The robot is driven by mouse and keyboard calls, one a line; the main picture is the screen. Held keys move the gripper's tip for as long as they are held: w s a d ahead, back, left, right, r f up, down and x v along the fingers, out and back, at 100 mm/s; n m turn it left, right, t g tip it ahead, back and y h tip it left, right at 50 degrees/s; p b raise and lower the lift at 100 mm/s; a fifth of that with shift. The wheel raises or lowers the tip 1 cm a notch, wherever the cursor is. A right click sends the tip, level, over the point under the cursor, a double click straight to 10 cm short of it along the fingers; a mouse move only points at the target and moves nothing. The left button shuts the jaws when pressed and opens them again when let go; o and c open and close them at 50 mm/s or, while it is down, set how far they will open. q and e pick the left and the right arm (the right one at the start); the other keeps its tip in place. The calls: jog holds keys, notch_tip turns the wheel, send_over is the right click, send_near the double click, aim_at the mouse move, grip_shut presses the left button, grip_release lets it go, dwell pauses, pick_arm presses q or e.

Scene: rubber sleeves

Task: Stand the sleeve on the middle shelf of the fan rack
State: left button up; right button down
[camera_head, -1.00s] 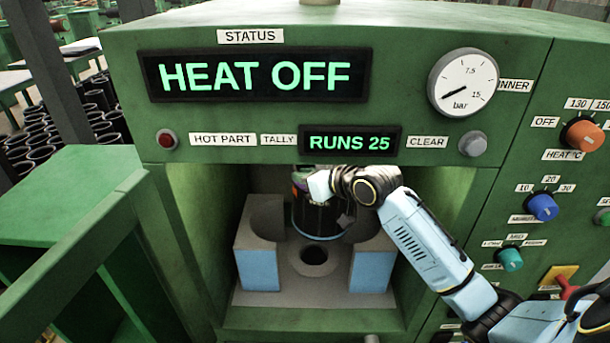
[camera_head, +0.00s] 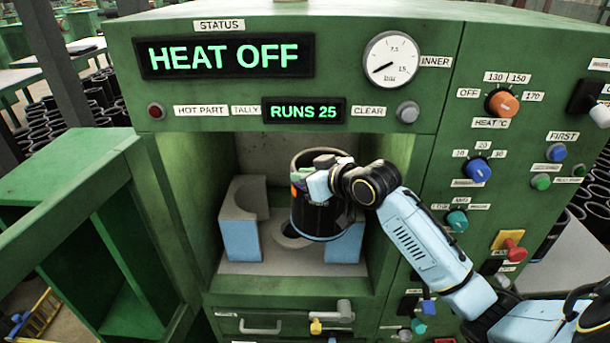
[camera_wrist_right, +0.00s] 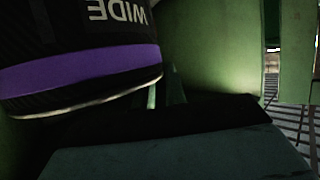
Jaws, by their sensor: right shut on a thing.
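The black sleeve (camera_head: 318,212) is upright in the machine's open chamber, in front of the right-hand block, its open top facing up. My right gripper (camera_head: 318,180) is shut on its upper wall. In the right wrist view the sleeve (camera_wrist_right: 85,70) shows a purple band near its lower rim and the mirrored lettering "WIDE". The sleeve partly covers the round hole in the chamber floor and appears to be above it; the exact gap is hard to judge. I cannot pick out the fan rack. My left gripper is not in view.
Two blue-sided blocks with curved cut-outs, the left one (camera_head: 240,222) clearer, stand on the chamber floor. The chamber's right wall is close to my right forearm. A control panel with knobs (camera_head: 502,103) is at the right.

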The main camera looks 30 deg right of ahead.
jog(key=s+a+m+h, duration=0.1)
jog(key=s+a, duration=0.5)
jog(key=a, duration=0.6)
jog(key=s+a+f+m+h, duration=0.1)
jog(key=s+a, duration=0.5)
jog(key=a, duration=0.6)
jog(key=shift+s+f+m+t+h, duration=0.25)
jog(key=shift+f+m+t+h, duration=0.05)
jog(key=shift+h, duration=0.2)
jog(key=shift+d, duration=0.2)
